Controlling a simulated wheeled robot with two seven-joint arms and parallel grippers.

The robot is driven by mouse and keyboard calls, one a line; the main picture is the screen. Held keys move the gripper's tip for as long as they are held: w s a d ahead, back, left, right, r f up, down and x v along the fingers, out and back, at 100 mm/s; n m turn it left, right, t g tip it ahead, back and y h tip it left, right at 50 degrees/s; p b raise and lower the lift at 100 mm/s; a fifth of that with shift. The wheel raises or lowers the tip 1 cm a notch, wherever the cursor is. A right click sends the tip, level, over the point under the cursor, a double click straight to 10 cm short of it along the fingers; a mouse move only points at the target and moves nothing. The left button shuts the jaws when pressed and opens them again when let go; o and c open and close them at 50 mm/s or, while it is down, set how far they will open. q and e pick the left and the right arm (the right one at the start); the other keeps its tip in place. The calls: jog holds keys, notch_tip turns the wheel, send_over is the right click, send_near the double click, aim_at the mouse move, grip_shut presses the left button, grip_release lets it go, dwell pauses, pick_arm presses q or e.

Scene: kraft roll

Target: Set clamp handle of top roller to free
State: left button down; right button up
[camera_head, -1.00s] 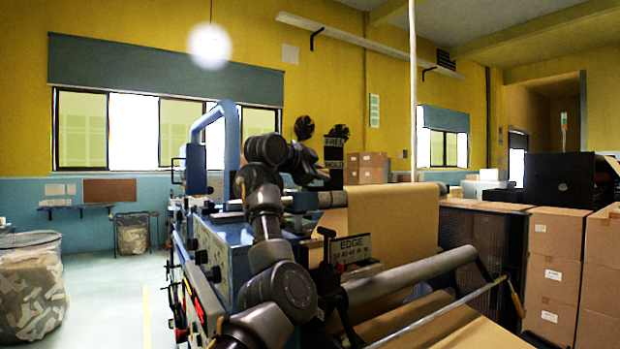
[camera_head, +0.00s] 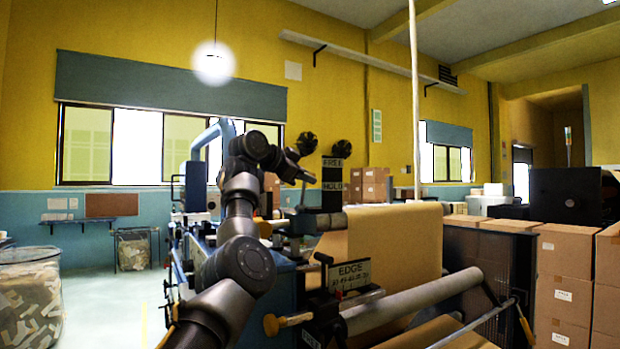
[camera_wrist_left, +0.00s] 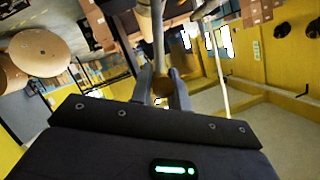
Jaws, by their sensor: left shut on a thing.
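My left gripper (camera_head: 306,177) is at the upper left of the machine, just left of the black FREE/HOLD sign (camera_head: 335,175). In the left wrist view its two fingers (camera_wrist_left: 163,92) are closed around the tan end of the clamp handle (camera_wrist_left: 162,86), with a grey rod running up from it. In the head view the handle is hard to make out behind my wrist and fingers. The top roller (camera_head: 333,222) carries brown kraft paper (camera_head: 395,240) to the right of my arm. My right gripper is not in view.
A lower grey roller (camera_head: 415,300) and an EDGE sign (camera_head: 350,273) stand in front. Stacked cartons (camera_head: 565,270) are at right. Open floor lies left of the machine.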

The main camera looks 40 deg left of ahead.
pick_arm(q)
jog(key=shift+w+a, duration=0.1)
jog(key=shift+a, duration=0.25)
dwell(0.3)
jog(key=c, duration=1.5)
grip_release()
jog(key=shift+o, duration=0.9)
jog(key=shift+w+a, duration=0.1)
jog(key=shift+a, duration=0.1)
jog(key=shift+d, duration=0.1)
jog(key=shift+s, duration=0.25)
jog(key=b+v, duration=0.5)
jog(key=v, duration=0.5)
jog(key=shift+b, duration=0.3)
